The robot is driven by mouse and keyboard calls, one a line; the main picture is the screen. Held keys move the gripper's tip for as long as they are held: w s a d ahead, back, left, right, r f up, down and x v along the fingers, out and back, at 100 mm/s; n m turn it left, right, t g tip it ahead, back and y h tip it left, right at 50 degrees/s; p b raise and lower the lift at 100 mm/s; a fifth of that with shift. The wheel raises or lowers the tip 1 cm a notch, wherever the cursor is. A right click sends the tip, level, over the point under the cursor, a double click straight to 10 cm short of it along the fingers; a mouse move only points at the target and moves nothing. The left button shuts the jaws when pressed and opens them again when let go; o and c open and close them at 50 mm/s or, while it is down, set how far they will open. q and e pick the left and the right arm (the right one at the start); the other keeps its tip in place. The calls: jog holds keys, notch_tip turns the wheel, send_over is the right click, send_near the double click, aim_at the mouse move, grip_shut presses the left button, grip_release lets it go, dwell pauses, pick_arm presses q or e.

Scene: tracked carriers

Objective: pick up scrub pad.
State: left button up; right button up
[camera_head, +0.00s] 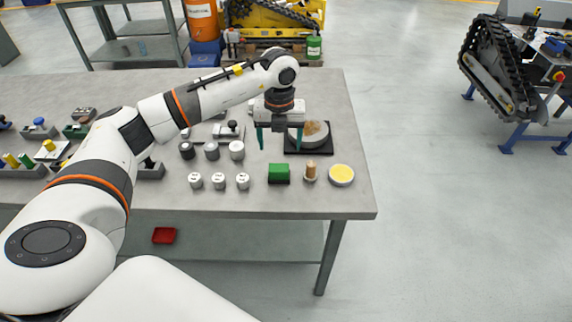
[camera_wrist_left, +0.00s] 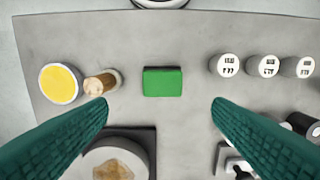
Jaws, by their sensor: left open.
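The scrub pad looks to be the green block (camera_head: 279,171) on the grey table near its front edge. It also shows in the left wrist view as a green rectangle (camera_wrist_left: 162,82), between the two fingers in the picture and a little beyond their tips. My left gripper (camera_head: 280,140) is open and empty, fingers pointing down, above the table and farther back than the pad. Its teal fingertips (camera_wrist_left: 160,104) are wide apart and do not touch the pad. My right gripper is not in view.
A wooden-handled brush (camera_head: 310,172) and a round yellow tin (camera_head: 341,175) stand right of the pad. Several white-topped jars (camera_head: 219,181) stand left of it. A dark plate with a round stained dish (camera_head: 315,134) lies behind. The table's front edge (camera_head: 290,214) is close.

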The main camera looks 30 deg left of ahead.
aim_at(279, 167)
pick_arm(q)
notch_tip(279, 167, down, 4)
jog(key=shift+s+r+p, duration=0.1)
jog(key=shift+p, duration=0.35)
jog(key=shift+f, duration=0.6)
jog(key=f, duration=0.1)
jog(key=f+p, duration=0.1)
jog(key=f, duration=0.1)
jog(key=f+p, duration=0.1)
jog(key=shift+s+f, duration=0.15)
jog(key=shift+s, duration=0.15)
jog(key=shift+f, duration=0.2)
jog(key=c, duration=0.9)
jog(key=shift+c, duration=0.8)
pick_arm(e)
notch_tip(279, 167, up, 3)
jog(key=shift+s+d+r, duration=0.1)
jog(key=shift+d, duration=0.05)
